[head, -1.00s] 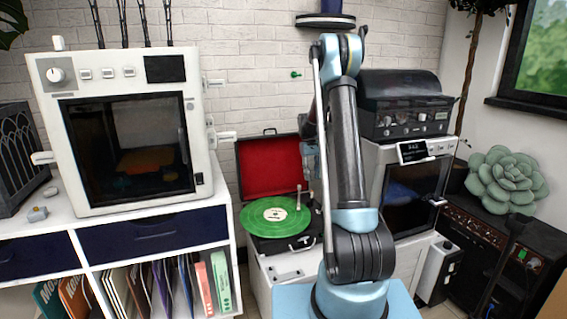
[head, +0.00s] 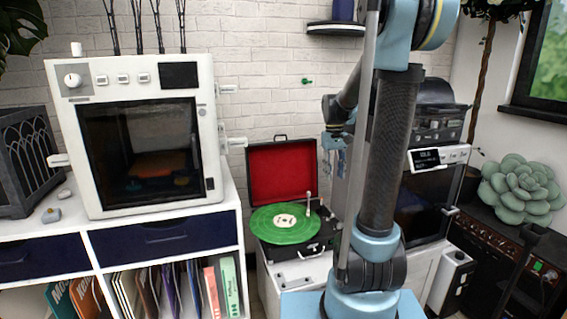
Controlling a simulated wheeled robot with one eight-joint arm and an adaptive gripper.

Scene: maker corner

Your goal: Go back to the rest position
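My arm stands upright at the right of centre in the head view, its upper joint near the top edge. A dark link slopes down from it towards the back, and my gripper (head: 335,158) hangs at its end, small and light blue. It is above and to the right of the open record player (head: 296,250), apart from it as far as I can see. The fingers are too small and partly overlapped to tell open from shut. I see nothing held in them.
A white 3D printer (head: 140,135) stands on a white shelf unit (head: 165,238) at left. Behind my arm at right are a dark machine (head: 440,100) and a white cabinet with a display (head: 440,158). A succulent (head: 522,188) stands at far right. Open wall lies above the record player.

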